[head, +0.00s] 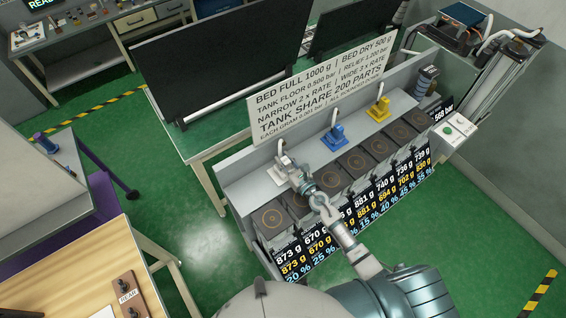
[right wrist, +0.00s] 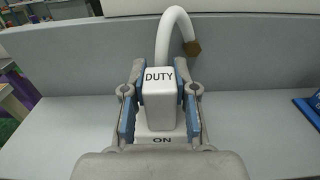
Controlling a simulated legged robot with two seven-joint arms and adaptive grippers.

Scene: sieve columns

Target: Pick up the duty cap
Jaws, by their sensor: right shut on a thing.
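The duty cap (right wrist: 160,92) is a white block with "DUTY" printed on its front. In the right wrist view it sits upright over a white base marked "ON" (right wrist: 162,140), with no clear gap between them. My right gripper (right wrist: 160,100) has a blue-padded finger on each side of the cap and is shut on it. In the head view the cap (head: 284,162) shows as a small white shape on the grey bench, just beyond my right gripper (head: 298,178). My left gripper is not in view.
A white curved pipe (right wrist: 168,30) rises behind the cap. A blue fixture (head: 334,137) and a yellow fixture (head: 379,110) stand further right on the bench (head: 237,190). Dark square plates (head: 273,218) and number displays line its front. A lettered white sign (head: 322,90) stands behind.

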